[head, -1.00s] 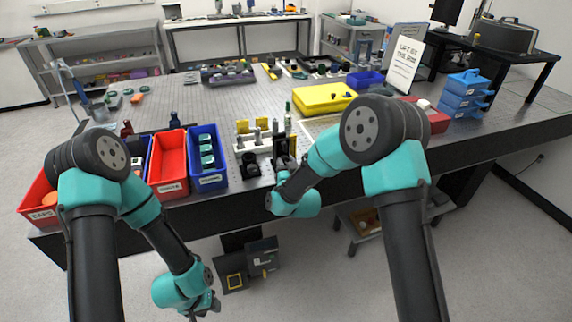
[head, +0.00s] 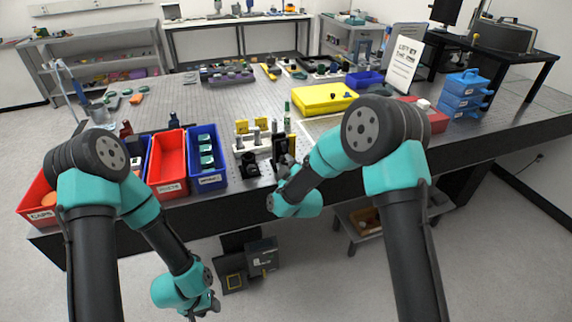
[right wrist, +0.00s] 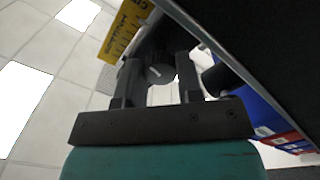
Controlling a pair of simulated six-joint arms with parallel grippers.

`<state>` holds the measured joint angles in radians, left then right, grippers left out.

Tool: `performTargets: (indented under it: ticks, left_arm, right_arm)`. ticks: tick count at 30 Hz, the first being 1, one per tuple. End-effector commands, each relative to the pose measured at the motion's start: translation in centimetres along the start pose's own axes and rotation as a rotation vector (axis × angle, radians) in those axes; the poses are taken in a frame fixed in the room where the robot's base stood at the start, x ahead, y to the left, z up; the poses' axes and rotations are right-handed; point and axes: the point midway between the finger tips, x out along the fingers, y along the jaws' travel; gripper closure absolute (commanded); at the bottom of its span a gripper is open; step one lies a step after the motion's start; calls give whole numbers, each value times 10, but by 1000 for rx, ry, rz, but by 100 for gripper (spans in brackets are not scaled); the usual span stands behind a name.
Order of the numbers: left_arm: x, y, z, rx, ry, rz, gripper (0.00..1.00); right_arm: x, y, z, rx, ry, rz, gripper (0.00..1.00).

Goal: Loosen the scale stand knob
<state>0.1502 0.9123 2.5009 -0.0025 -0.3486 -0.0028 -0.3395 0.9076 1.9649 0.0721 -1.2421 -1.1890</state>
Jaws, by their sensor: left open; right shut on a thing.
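In the right wrist view a dark round knob (right wrist: 160,73) with a pale mark line on its face sits between the two fingers of my right gripper (right wrist: 160,80), which is shut on it. A yellow scale (right wrist: 124,32) with black markings stands just beyond the knob, tilted in this view. In the head view my right gripper (head: 286,172) is at the front edge of the table, by the dark stand parts; the knob cannot be made out there. My left gripper (head: 207,306) hangs low in front of the table, open and away from everything.
A white holder (head: 250,146) with several posts stands left of my right gripper. A blue bin (head: 220,180) and a red bin (head: 167,186) are further left. A yellow case (head: 323,97) lies behind. The middle of the tabletop (head: 190,98) is largely clear.

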Motion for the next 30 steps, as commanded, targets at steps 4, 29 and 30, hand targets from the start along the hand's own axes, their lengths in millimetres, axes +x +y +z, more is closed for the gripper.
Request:
performTargets:
  ticks: [4, 29, 30]
  left_arm:
    - [0, 0, 0, 0, 0, 0, 57]
    - [0, 0, 0, 0, 0, 0, 57]
    - [0, 0, 0, 0, 0, 0, 57]
  right_arm:
    - [0, 0, 1, -103, 2, -3, 90]
    - [0, 0, 0, -235, 7, -5, 61]
    - [0, 0, 0, -234, 7, -5, 57]
